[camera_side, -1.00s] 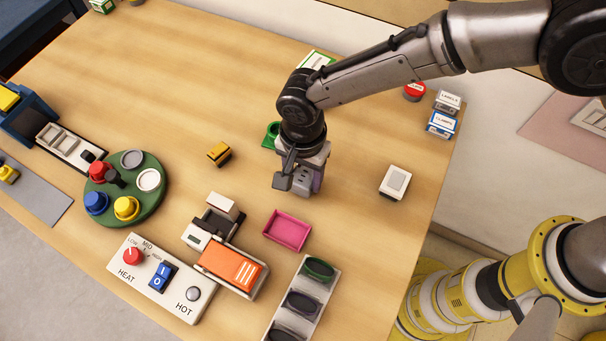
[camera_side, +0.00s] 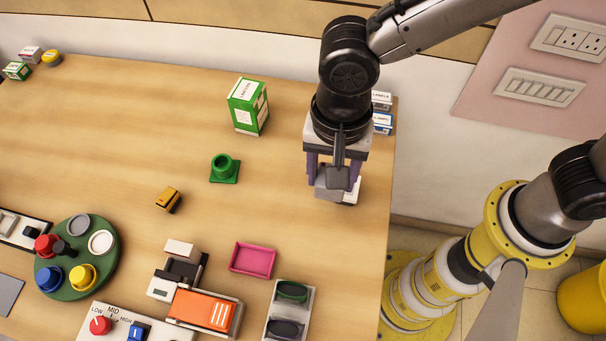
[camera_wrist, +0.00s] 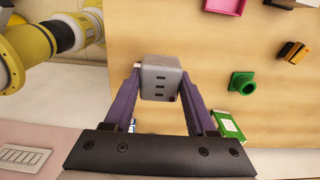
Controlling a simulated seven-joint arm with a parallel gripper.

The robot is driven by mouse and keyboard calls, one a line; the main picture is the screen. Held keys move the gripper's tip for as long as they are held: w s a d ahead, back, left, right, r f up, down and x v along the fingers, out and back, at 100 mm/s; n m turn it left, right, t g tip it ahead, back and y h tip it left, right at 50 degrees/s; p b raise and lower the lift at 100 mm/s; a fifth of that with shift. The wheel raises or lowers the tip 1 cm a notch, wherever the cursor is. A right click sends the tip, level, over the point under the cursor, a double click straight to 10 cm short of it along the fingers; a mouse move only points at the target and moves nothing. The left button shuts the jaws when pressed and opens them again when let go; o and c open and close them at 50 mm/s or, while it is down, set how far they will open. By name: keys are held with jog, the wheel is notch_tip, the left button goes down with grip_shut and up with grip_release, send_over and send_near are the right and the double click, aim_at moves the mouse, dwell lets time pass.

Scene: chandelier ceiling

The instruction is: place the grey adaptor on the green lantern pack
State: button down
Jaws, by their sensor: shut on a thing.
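The grey adaptor (camera_wrist: 160,80) is a small block with dark slots. It sits between the purple fingers of my gripper (camera_wrist: 161,78), which is shut on it. In the side view my gripper (camera_side: 335,183) points down near the table's right edge, holding the adaptor (camera_side: 327,190); its height above the table is hard to judge. The green lantern pack (camera_side: 248,107) is an upright green and white box, left of and behind my gripper, apart from it. It also shows at lower right in the wrist view (camera_wrist: 229,126).
A white block (camera_side: 352,189) is partly hidden behind my gripper. Small Lamps and Clamps boxes (camera_side: 382,121) stand behind it. A green round-topped piece (camera_side: 225,168), yellow block (camera_side: 168,199) and pink tray (camera_side: 253,260) lie leftward. Table between gripper and pack looks clear.

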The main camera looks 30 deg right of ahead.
jog(key=shift+s+d+r, duration=0.25)
jog(key=shift+s+d, duration=0.15)
jog(key=shift+d, duration=0.15)
jog(key=r, duration=0.1)
jog(key=r+n, duration=0.1)
jog(key=w, duration=0.1)
jog(key=shift+w+a+r, duration=0.1)
jog(key=shift+a+r, duration=0.15)
jog(key=shift+r, duration=0.15)
jog(key=w+d+r+m, duration=0.1)
jog(key=w+d+r, duration=0.25)
jog(key=w, duration=0.45)
jog(key=w+d+r, duration=0.2)
jog(key=w+r, duration=0.3)
jog(key=w, duration=0.3)
send_near(246, 90)
jog(key=shift+s+d+f, duration=0.1)
jog(key=shift+s+d, duration=0.2)
jog(key=shift+s, duration=0.3)
jog(key=shift+w+a+f, duration=0.3)
jog(key=shift+w+f, duration=0.3)
jog(key=shift+f, duration=1.7)
jog(key=shift+f, duration=0.15)
